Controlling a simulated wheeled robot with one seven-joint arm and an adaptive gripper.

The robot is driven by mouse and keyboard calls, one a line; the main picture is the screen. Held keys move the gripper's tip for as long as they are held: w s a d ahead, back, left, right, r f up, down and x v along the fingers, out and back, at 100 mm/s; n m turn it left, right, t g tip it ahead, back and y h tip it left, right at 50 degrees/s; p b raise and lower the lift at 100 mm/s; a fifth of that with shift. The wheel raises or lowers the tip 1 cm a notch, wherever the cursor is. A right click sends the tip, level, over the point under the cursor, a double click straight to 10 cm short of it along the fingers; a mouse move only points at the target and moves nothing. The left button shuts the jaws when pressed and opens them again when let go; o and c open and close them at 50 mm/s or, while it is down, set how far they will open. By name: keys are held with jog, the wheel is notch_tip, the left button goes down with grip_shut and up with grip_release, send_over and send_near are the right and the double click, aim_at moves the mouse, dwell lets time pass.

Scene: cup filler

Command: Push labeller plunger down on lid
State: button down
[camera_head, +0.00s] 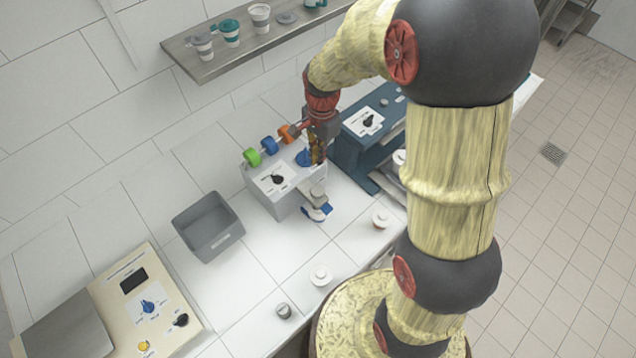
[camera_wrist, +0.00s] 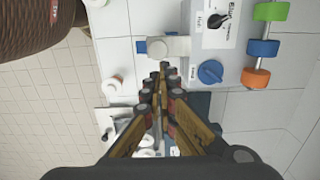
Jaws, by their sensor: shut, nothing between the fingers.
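A pale grey machine (camera_head: 288,203) stands on the counter, with a black dial (camera_head: 277,179) and a blue round knob (camera_head: 304,157) on top. A grey nozzle-like part (camera_head: 317,196) with blue pieces sticks out at its front. Green, blue and orange rollers line its back. I cannot tell for sure which part is the labeller plunger. My gripper (camera_head: 317,156) is shut and empty, pointing down at the machine's right end near the blue knob. In the wrist view my fingertips (camera_wrist: 164,68) appear just below the nozzle-like part (camera_wrist: 168,47), left of the blue knob (camera_wrist: 210,71). Contact cannot be judged.
A dark blue machine (camera_head: 368,140) stands close on the right. White lidded pieces (camera_head: 320,274) and a small grey cup (camera_head: 283,310) sit along the counter's front. A grey bin (camera_head: 209,228) and a beige control box (camera_head: 145,300) are left. A cup shelf (camera_head: 215,66) hangs behind.

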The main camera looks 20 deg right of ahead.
aim_at(318, 190)
jog(key=f, duration=0.4)
jog(key=f+p, duration=0.1)
jog(key=f, duration=0.4)
jog(key=f+p, duration=0.1)
jog(key=f, duration=0.4)
jog(key=shift+a, duration=0.25)
notch_tip(318, 190, down, 3)
jog(key=shift+r+b, duration=0.1)
jog(key=shift+b, duration=0.9)
jog(key=shift+s, duration=0.25)
